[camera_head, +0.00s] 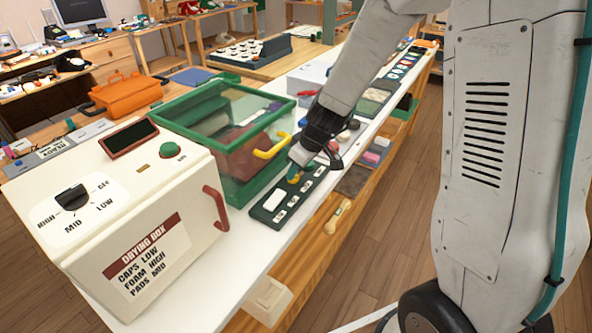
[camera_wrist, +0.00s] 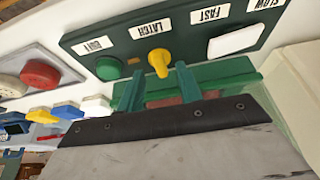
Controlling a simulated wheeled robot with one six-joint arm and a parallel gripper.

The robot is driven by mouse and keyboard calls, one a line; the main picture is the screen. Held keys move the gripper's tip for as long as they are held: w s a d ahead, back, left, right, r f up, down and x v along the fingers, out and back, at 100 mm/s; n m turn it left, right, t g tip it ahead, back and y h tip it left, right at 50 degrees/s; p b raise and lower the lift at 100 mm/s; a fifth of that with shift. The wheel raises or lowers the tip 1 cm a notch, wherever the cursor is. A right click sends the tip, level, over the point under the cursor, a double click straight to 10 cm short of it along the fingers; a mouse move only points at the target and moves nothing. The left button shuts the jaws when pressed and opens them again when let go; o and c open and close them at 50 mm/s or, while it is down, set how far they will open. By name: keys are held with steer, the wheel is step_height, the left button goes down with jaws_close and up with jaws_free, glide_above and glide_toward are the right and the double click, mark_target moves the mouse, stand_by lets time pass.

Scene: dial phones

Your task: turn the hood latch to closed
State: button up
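The hood latch is a yellow knob (camera_wrist: 159,62) on a dark green panel (camera_wrist: 188,32), under an upside-down LATCH label in the wrist view. My gripper (camera_wrist: 159,72) is open, with one green finger on each side of the knob's near end. I cannot tell whether the fingers touch it. In the head view my gripper (camera_head: 297,172) is over the panel (camera_head: 268,212), and the arm hides part of it. The glass hood (camera_head: 218,128) with a green frame and yellow handle stands behind the panel.
A green round button (camera_wrist: 108,68) and a white button (camera_wrist: 232,40) flank the knob. A cream drying box (camera_head: 130,215) with a dial stands left of the hood. Several coloured knobs (camera_wrist: 41,74) lie beyond the panel. The wooden floor at right is clear around my base.

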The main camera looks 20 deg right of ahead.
steer(key=v, duration=0.6)
steer(key=shift+s+r, duration=0.1)
steer(key=shift+r, duration=0.05)
steer(key=s+d+r+m+g+h, duration=0.1)
steer(key=s+r+m, duration=0.2)
steer(key=s+r, duration=0.4)
steer(key=s+d+r+m+g+h, duration=0.1)
steer(key=s+r+m, duration=0.3)
steer(key=s, duration=1.7)
step_height(320, 180, up, 3)
steer(key=shift+r+h, duration=0.15)
steer(key=shift+h, duration=0.15)
